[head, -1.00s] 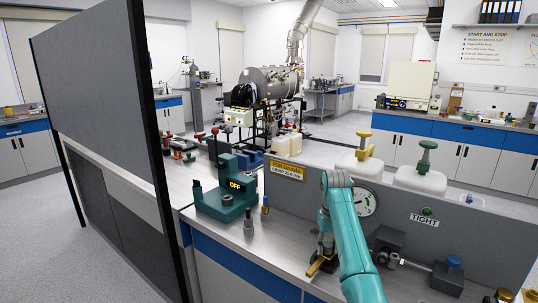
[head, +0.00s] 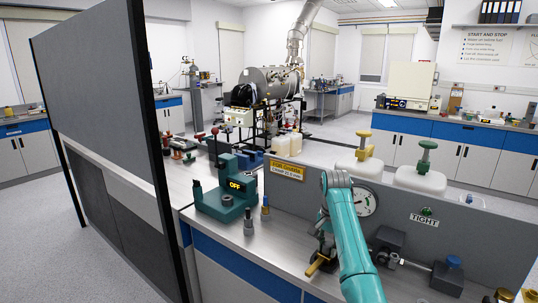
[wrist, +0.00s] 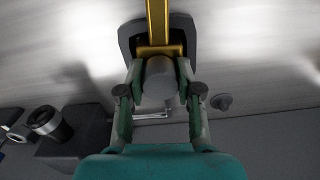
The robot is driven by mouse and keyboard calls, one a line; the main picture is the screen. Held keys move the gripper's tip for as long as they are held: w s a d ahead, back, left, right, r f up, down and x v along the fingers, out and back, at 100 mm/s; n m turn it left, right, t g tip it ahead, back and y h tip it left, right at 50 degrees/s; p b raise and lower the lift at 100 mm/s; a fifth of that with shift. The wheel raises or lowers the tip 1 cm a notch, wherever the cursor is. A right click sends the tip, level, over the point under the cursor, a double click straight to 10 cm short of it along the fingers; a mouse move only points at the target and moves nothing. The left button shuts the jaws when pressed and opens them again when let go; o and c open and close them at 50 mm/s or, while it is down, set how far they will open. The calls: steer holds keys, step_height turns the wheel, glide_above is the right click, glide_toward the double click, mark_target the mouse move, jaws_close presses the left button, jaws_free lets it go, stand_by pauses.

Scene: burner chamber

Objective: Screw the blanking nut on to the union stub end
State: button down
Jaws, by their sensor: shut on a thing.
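My gripper (wrist: 158,82) is shut on a grey round piece (wrist: 158,70) in the wrist view. This may be the blanking nut; its thread is hidden. A brass bar (wrist: 157,22) on a dark plate (wrist: 126,40) lies just beyond the fingertips. In the head view, my gripper (head: 324,236) is low over the bench, close above the brass piece (head: 317,265). A dark block (head: 387,240) stands to its right with a short stub (head: 393,261); I cannot tell whether this is the union stub end. A silver-ringed dark cylinder (wrist: 47,122) shows at left in the wrist view.
A grey panel (head: 300,190) with a dial gauge (head: 364,201) and a TIGHT plate (head: 424,220) stands behind my arm.

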steer(key=shift+s+f, duration=0.15)
steer(key=shift+f, duration=0.15)
steer(key=m, duration=0.7)
steer(key=shift+f+m, duration=0.1)
steer(key=shift+m, duration=0.3)
steer(key=c, duration=0.7)
jaws_free()
steer(key=shift+r, duration=0.2)
steer(key=shift+r, duration=1.25)
